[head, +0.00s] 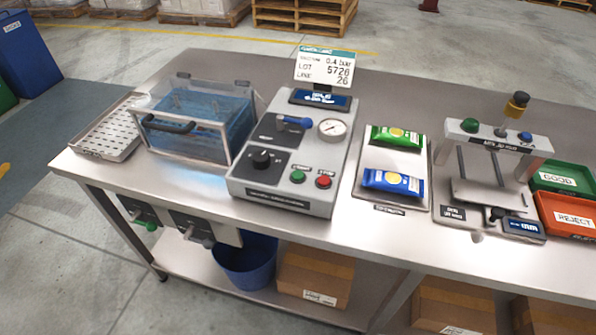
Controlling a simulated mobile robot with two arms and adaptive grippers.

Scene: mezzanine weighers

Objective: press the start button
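A grey control box (284,155) stands on the steel bench. On its sloped lower front are a green button (298,176) and, just right of it, a red button (323,182). Small labels sit above both buttons, too small to read surely. A black rotary knob (261,158) is left of them, and a blue-handled lever (295,122) and a round gauge (332,128) are above. A second green button (469,125) is on the grey frame (490,142) at the right. Neither of my grippers is in view.
A clear-lidded box of blue water (201,117) stands left of the control box, beside a perforated tray (104,131). Green (394,137) and blue (393,182) packets lie on a plate to the right. A sign (324,68) stands behind. The bench's front strip is clear.

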